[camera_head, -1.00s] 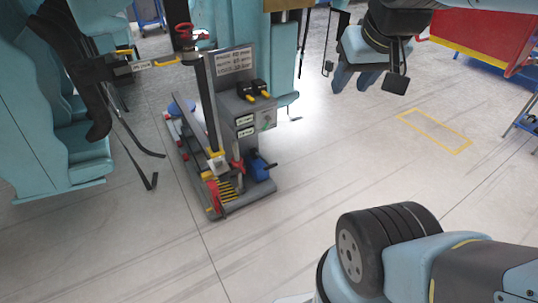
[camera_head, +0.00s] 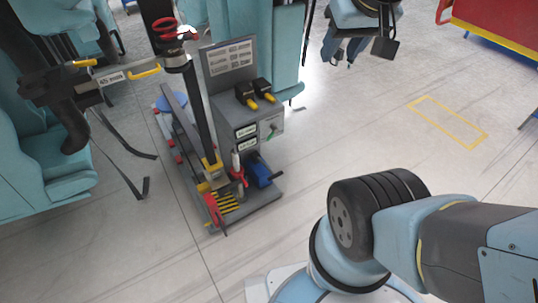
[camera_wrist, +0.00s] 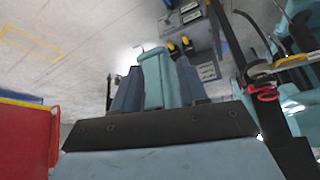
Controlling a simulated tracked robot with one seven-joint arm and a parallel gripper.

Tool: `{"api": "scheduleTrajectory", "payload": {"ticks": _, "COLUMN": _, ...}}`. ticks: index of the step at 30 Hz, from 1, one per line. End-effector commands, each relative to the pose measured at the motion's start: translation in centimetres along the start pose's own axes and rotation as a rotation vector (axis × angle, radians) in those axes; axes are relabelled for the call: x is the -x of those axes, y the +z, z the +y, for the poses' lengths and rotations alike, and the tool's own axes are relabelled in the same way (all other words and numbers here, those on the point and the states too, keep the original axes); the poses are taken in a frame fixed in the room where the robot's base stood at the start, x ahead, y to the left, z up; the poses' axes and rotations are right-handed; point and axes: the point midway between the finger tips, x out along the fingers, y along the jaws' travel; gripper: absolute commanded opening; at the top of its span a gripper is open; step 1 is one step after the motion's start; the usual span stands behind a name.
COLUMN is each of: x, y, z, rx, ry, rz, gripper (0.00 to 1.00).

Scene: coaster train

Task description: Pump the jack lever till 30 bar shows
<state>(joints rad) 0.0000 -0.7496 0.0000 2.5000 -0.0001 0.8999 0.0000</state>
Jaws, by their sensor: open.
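The jack unit stands on a grey base plate (camera_head: 262,205) in the left half of the head view. A blue pump body (camera_head: 259,170) and a red-handled part (camera_head: 237,175) sit on it, beside a red piece (camera_head: 213,208) at the front edge. I cannot tell which is the lever. A grey box (camera_head: 235,115) with labels stands behind; no pressure reading is legible. My gripper (camera_head: 343,55) is open and empty, up and right of the unit, apart from it. In the wrist view my gripper (camera_wrist: 157,85) points towards the grey box (camera_wrist: 203,45).
A dark post (camera_head: 203,120) with a red ring (camera_head: 175,28) rises over the unit. Teal seats (camera_head: 50,165) with hanging straps stand left. A red cabinet (camera_head: 500,30) is at the upper right. The floor around a yellow marked rectangle (camera_head: 448,122) is clear.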

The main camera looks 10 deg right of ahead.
Motion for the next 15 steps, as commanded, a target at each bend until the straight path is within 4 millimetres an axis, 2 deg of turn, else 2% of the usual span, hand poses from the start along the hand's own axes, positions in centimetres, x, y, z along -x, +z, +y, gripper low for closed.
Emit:
{"api": "scheduleTrajectory", "payload": {"ticks": 11, "x": 0.01, "y": 0.01, "z": 0.00, "rx": 0.000, "ry": 0.000, "rz": 0.000, "gripper": 0.43}}
{"api": "scheduleTrajectory", "payload": {"ticks": 13, "x": 0.01, "y": -0.05, "z": 0.01, "rx": 0.001, "ry": 0.000, "rz": 0.001, "gripper": 0.49}}
{"api": "scheduleTrajectory", "payload": {"ticks": 15, "x": -0.09, "y": -0.43, "z": 0.11, "rx": 0.007, "ry": 0.004, "rz": 0.002, "gripper": 0.51}}
